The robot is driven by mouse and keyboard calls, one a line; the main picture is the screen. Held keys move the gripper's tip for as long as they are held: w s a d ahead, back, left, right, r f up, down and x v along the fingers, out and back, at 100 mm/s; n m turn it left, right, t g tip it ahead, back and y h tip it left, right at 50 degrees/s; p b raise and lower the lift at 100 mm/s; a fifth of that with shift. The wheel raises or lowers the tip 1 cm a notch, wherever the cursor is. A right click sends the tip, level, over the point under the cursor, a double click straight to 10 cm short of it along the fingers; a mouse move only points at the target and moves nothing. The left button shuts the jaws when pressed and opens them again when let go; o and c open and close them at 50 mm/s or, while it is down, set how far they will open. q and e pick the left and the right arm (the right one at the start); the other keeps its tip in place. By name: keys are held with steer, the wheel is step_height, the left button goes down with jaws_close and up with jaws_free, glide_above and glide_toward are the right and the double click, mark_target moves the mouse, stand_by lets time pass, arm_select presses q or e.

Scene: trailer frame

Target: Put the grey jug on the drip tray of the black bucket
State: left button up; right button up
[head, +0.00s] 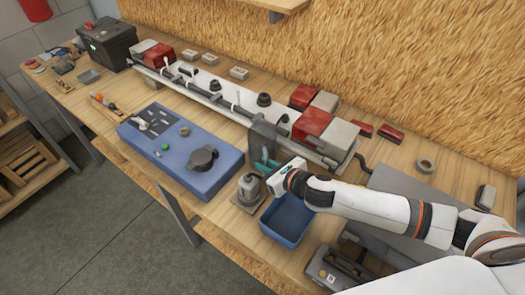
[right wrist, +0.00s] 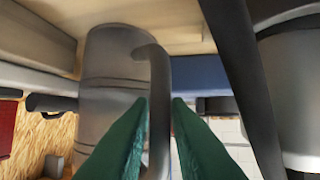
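The grey jug (head: 263,138) stands upright in the middle of the bench, in front of the long white rail unit. In the right wrist view its body (right wrist: 112,85) and curved handle (right wrist: 158,100) fill the middle, seen upside down. My right gripper (head: 264,166) has its green fingers (right wrist: 160,105) closed on both sides of the handle. Whether the jug touches the bench I cannot tell. The black bucket (head: 110,45) is at the far left back, with a small grey plate, probably the drip tray (head: 88,76), before it. My left gripper is not in view.
A blue panel box (head: 180,155) lies left of the jug. A metal pot (head: 248,188) and a blue open bin (head: 287,219) stand close before my right gripper. The white rail unit with red blocks (head: 312,122) runs along the back.

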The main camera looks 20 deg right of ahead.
jaws_close()
